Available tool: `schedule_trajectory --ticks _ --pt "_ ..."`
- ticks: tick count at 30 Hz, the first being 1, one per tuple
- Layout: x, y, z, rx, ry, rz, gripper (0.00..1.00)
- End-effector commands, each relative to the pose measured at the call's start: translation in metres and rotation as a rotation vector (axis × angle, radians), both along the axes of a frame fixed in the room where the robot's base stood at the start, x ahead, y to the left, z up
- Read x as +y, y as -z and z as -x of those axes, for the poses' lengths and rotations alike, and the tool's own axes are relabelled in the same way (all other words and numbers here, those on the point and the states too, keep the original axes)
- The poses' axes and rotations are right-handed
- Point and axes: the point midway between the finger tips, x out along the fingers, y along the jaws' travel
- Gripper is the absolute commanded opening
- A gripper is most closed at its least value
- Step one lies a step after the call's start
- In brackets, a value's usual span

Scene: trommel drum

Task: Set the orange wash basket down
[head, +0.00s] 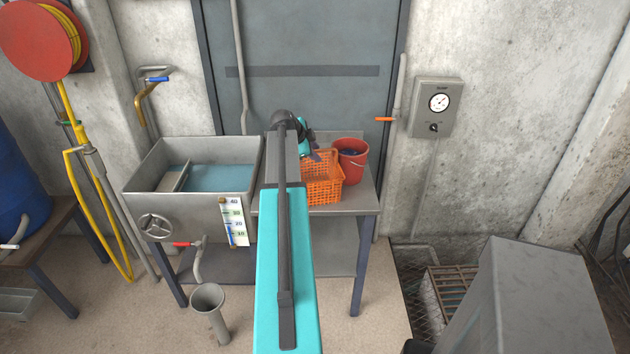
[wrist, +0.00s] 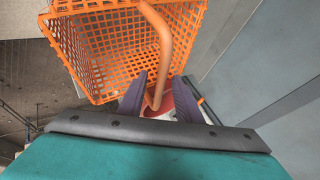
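The orange wash basket (head: 323,189) is upright on the right part of the grey bench (head: 352,200) beside the sink, and appears to rest on its top. Its lattice fills the upper part of the wrist view (wrist: 95,50). My gripper (head: 311,152) is at the basket's back left. In the wrist view my purple fingers (wrist: 160,80) stand apart on either side of the basket's orange handle (wrist: 164,45), with gaps showing beside it. The far side of the basket's base is hidden.
A red bucket (head: 352,160) stands close behind the basket to the right. The sink (head: 195,190) with water is to the left. A grey door (head: 300,60) is behind. A grey cabinet (head: 530,300) stands at the front right.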

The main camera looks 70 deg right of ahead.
Motion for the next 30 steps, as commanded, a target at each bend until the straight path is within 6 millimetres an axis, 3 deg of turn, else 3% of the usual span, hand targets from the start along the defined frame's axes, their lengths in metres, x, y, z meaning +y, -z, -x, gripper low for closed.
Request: schedule_trajectory --ticks 1,6,30 --pt "0.0 -0.0002 0.0 0.0 0.0 0.0 0.26" --pt "-0.0001 -0.0002 0.0001 0.0 0.0 0.0 0.0" --pt "0.0001 0.0003 0.0004 -0.002 0.001 -0.001 0.0"
